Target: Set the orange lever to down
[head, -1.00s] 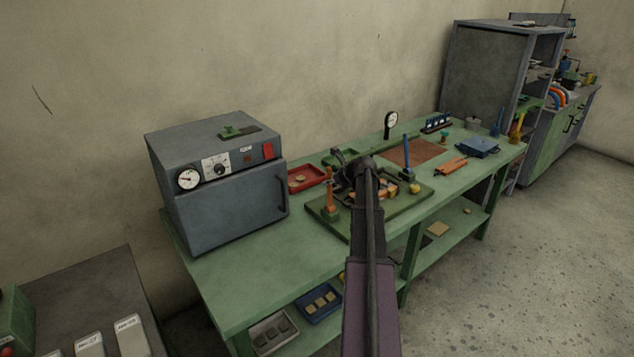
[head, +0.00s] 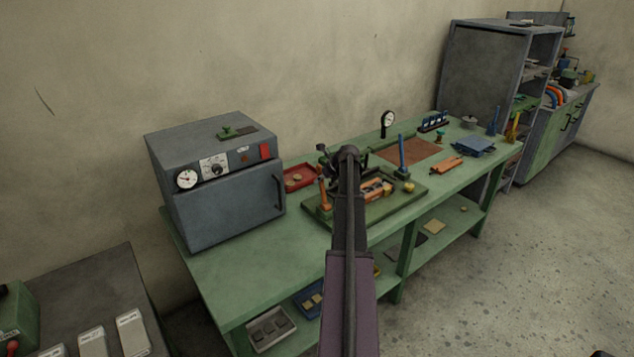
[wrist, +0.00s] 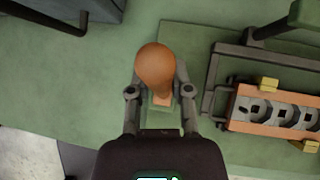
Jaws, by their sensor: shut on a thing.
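The orange lever (head: 323,194) stands near the left corner of the green base plate (head: 414,194) on the bench, close to upright in the head view. In the wrist view its rounded orange knob (wrist: 155,64) sits between the two fingers of my gripper (wrist: 157,84). My gripper is shut on the lever near its knob. The knob hides most of the shaft in the wrist view. My arm hides part of the plate in the head view.
A roll frame (wrist: 272,106) stands right of the lever. A blue lever (head: 403,156) is farther right on the plate. A grey oven (head: 222,190) stands to the left, with a red tray (head: 300,178) beside it. The bench's front-left surface (head: 240,268) is clear.

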